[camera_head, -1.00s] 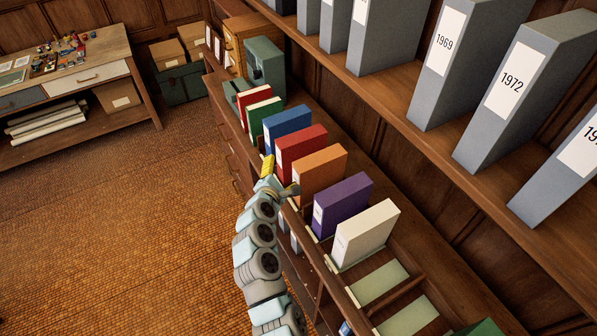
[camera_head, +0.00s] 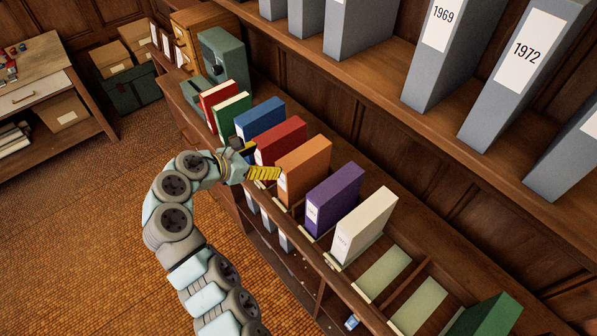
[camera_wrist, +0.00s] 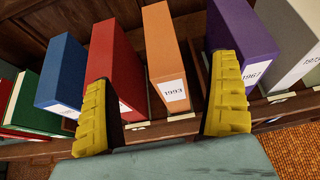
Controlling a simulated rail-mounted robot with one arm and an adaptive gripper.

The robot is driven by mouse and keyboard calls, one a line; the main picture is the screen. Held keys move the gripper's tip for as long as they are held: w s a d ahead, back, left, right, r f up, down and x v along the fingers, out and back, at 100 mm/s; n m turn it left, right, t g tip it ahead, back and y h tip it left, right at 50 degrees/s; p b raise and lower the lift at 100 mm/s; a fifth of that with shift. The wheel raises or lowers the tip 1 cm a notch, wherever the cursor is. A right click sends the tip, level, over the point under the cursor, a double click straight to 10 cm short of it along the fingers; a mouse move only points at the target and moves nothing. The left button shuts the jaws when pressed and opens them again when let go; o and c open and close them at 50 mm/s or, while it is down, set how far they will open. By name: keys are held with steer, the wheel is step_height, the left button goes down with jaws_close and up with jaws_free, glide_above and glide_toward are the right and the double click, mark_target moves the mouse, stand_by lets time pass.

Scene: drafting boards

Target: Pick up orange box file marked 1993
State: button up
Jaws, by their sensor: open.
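The orange box file (camera_head: 305,168) stands upright in the row on the wooden shelf, between a red file and a purple file. In the wrist view its white label on the orange file (camera_wrist: 165,55) reads 1993. My gripper (camera_wrist: 163,118) is open and empty, its two yellow ribbed fingers wide apart, with the orange file between them in the picture and a little beyond. In the head view my gripper (camera_head: 264,172) is in front of the orange file's label end. I cannot tell whether a finger touches any file.
The red file (camera_wrist: 115,65) and purple file (camera_wrist: 240,40) flank the orange one closely, with a visible gap beside the purple. Blue (camera_head: 260,118) and cream (camera_head: 364,226) files stand farther along. A shelf of grey files (camera_head: 520,65) hangs above. Empty slots (camera_head: 384,272) lie at the right.

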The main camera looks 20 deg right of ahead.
steer(key=p, duration=0.1)
glide_toward(301, 154)
steer(key=x, duration=0.5)
steer(key=shift+s+d+r, duration=0.1)
steer(key=shift+s+r, duration=0.05)
steer(key=shift+r, duration=0.05)
steer(key=shift+f+x, duration=0.25)
steer(key=shift+x, duration=2.2)
steer(key=shift+w+d+f, duration=0.2)
steer(key=shift+w+d, duration=0.05)
steer(key=shift+d, duration=0.1)
steer(key=shift+d+f, duration=0.2)
steer(key=shift+r, duration=0.1)
steer(key=c, duration=1.4)
steer(key=shift+o, duration=0.2)
